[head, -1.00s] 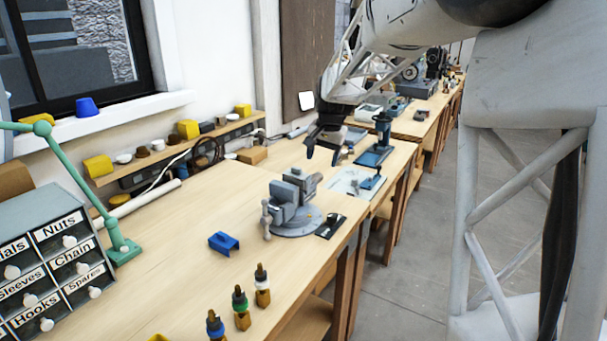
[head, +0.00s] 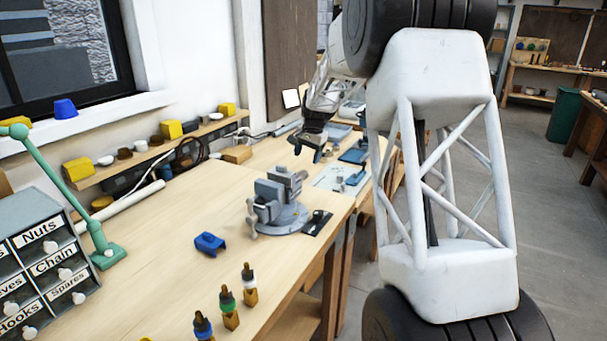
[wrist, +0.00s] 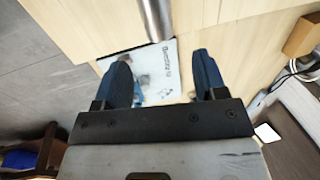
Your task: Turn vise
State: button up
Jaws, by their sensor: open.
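The grey vise (head: 275,204) stands on its round base near the right edge of the wooden bench in the head view. Its handle hangs on the near left side. My gripper (head: 308,150) is above the bench, beyond the vise and apart from it. In the wrist view my gripper (wrist: 163,75) is open, its two blue fingers spread with nothing held between them. A grey metal cylinder (wrist: 155,20) shows at the top of the wrist view; I cannot tell whether it is part of the vise.
A labelled drawer cabinet (head: 40,265) and green lamp (head: 105,250) are at left. A printed sheet (head: 338,178) lies beyond the vise. The bench middle is clear.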

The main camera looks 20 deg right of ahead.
aim_at(304, 171)
jog(key=shift+w+a+f, duration=0.15)
jog(key=shift+a+f, duration=0.05)
jog(key=shift+f, duration=1.1)
jog(key=shift+w+a+f, duration=0.2)
jog(key=shift+f, duration=1.05)
jog(key=shift+w+a+f, duration=0.15)
jog(key=shift+a+f, duration=0.05)
jog(key=shift+f, duration=1.1)
jog(key=shift+c, duration=0.4)
grip_shut()
